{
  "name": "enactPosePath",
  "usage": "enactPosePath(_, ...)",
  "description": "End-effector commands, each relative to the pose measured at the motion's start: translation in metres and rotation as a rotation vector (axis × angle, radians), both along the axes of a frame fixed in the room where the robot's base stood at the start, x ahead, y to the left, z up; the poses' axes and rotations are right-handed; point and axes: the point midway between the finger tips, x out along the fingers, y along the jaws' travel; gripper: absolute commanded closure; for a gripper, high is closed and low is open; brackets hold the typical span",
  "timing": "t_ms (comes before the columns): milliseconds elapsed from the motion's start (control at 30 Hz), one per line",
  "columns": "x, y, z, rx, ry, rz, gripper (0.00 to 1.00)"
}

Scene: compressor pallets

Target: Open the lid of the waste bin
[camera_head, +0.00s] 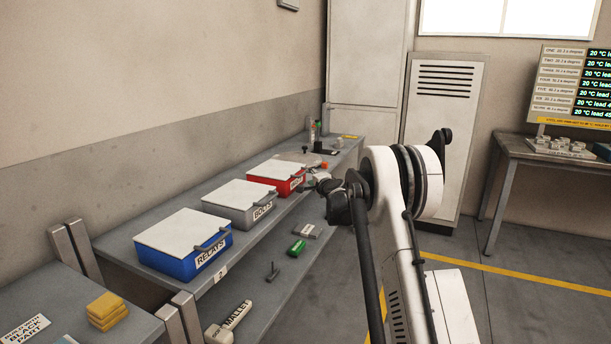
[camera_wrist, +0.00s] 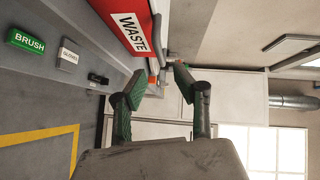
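The waste bin (camera_head: 291,186) is a red box with a flat white lid (camera_head: 277,170) and a grey bar handle at its front. It stands at the far end of a row of bins on the grey bench, and its lid looks closed. Its red front with the WASTE label also shows in the wrist view (camera_wrist: 128,28), rotated, with the handle (camera_wrist: 157,40) near its edge. My gripper (camera_wrist: 160,75) is open, its two green-padded fingers apart near the handle end. No grip on the handle shows. In the head view my gripper (camera_head: 322,180) is just right of the bin, partly hidden by my arm.
A grey BOLTS bin (camera_head: 238,204) and a blue RELAYS bin (camera_head: 185,245) stand nearer on the bench. Bottles (camera_head: 312,131) stand behind the waste bin. A lower shelf holds a mallet (camera_head: 232,318) and a green brush (camera_head: 297,247). A wall runs behind the bench.

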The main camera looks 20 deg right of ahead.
Motion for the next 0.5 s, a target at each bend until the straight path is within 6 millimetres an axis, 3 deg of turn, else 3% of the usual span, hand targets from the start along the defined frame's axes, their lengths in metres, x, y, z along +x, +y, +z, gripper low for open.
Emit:
enactPosePath(200,0.037,-0.003,-0.006,0.001,0.000,0.001,0.72)
enactPosePath(500,0.073,-0.006,-0.011,0.000,0.001,0.001,0.72)
